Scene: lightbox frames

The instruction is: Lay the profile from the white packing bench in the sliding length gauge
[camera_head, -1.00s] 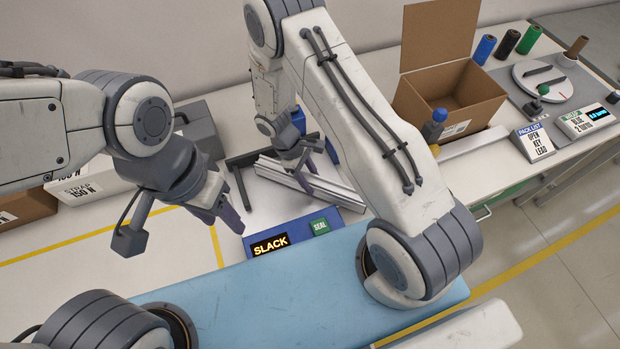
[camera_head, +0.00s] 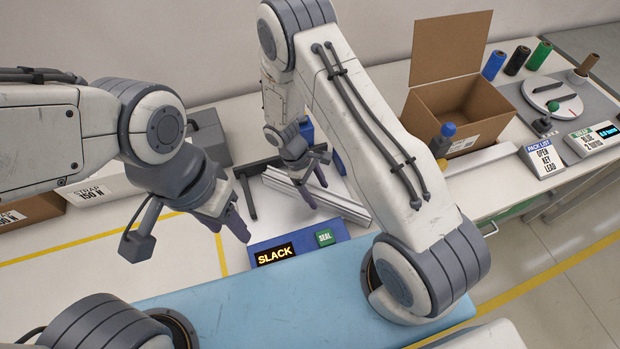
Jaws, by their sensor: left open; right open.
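A long silver profile (camera_head: 345,205) lies slantwise on the white bench (camera_head: 120,243), behind the blue unit (camera_head: 296,252) with the SLACK display and green SEAL key. My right gripper (camera_head: 314,188) is open, its dark fingers over the profile's far part; contact cannot be told. My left gripper (camera_head: 238,222) is open and empty, left of the profile and above the bench near the blue unit. I cannot tell for sure which thing is the sliding length gauge. A pale straight bar (camera_head: 490,158) lies right of my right arm, partly hidden by it.
An open cardboard carton (camera_head: 462,105) stands behind the pale bar. A PACK LIST sign (camera_head: 541,157), a scale (camera_head: 592,140) and several spools (camera_head: 516,58) are at the right. A STRAP box (camera_head: 100,185) is at the left. A light blue surface (camera_head: 260,300) lies in front.

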